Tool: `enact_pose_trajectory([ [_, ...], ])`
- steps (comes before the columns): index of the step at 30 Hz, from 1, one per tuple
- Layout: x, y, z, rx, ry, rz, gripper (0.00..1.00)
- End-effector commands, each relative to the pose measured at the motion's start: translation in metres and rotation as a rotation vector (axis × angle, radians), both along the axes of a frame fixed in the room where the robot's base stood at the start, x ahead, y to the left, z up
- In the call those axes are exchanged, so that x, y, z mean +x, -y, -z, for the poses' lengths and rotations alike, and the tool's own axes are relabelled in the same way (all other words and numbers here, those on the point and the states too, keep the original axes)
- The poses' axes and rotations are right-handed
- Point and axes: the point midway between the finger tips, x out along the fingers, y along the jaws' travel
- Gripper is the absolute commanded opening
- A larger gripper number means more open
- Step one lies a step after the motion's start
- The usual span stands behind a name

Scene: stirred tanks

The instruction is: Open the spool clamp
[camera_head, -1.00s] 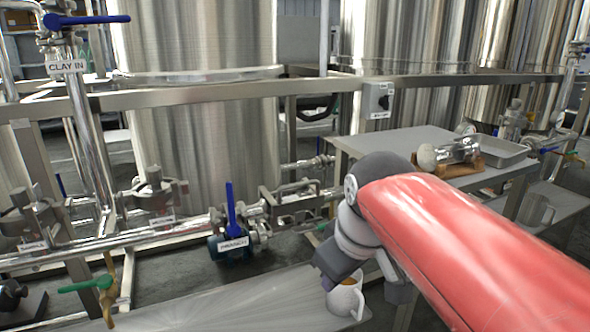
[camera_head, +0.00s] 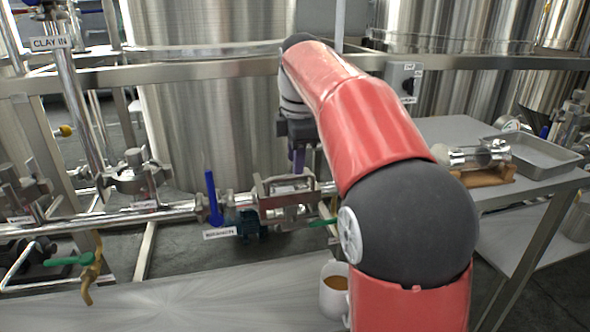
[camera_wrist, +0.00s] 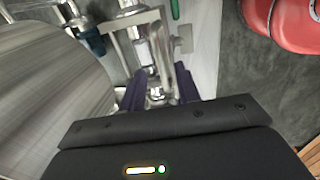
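A steel framed fitting (camera_head: 287,197) sits in the horizontal pipe run, right of the blue-handled valve. I take the spool clamp to be on it, but no label in view names it. In the wrist view the steel frame (camera_wrist: 118,45) and a shiny fitting on the pipe (camera_wrist: 156,92) lie ahead of my gripper (camera_wrist: 158,88). Its two dark purple fingers are apart, one on each side of that shiny fitting; contact cannot be told. In the head view my gripper (camera_head: 297,160) points down just above the framed fitting, partly hidden by my arm.
A blue-handled valve (camera_head: 214,198) stands left of the fitting. Another clamped fitting (camera_head: 137,178) is farther left. A steel rail (camera_head: 210,70) crosses behind. A white cup (camera_head: 333,290) stands on the lower bench (camera_head: 200,300). A side table holds a glass-and-metal piece (camera_head: 475,156) and a tray (camera_head: 540,158).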

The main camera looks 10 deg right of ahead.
Motion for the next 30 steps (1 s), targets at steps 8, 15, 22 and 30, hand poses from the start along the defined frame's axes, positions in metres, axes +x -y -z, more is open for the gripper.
enact_pose_trajectory([
  [8,0.005,0.0,0.029,0.0,0.0,0.001,0.33],
  [15,0.006,0.0,0.031,0.0,0.002,0.001,0.33],
  [22,0.006,0.0,0.031,0.0,0.001,0.002,0.09],
  [30,0.006,0.0,0.031,0.0,0.001,0.002,0.0],
])
